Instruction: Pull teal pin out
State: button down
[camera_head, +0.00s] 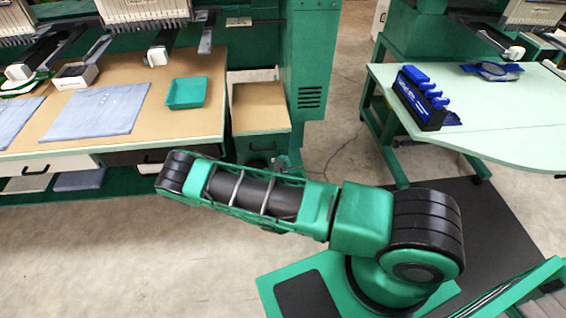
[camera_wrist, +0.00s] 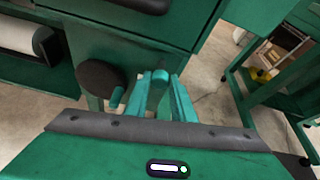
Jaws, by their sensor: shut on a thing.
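In the wrist view, my gripper (camera_wrist: 160,82) has its two teal fingers pressed on either side of a teal pin (camera_wrist: 160,75) with a rounded top. The pin stands between the fingers, in front of a green machine panel. The fingers cover its sides, and its lower end is hidden, so I cannot tell how deep it sits. In the head view, my arm reaches left across the floor in front of the machine, and my gripper is hidden there.
A dark round disc (camera_wrist: 100,78) is close left of the fingers. A tan-topped cabinet (camera_head: 261,106) and a green machine column (camera_head: 308,65) stand behind the arm. A teal tray (camera_head: 187,93) lies on the left table. A pale green table (camera_head: 505,125) holds a blue rack (camera_head: 422,97).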

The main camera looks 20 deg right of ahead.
jog(key=c, duration=1.5)
grip_release()
jog(key=shift+s+a, duration=0.15)
jog(key=shift+a, duration=0.15)
jog(key=shift+d, duration=0.1)
jog(key=shift+s, duration=0.1)
jog(key=v, duration=1)
jog(key=shift+s+r, duration=0.15)
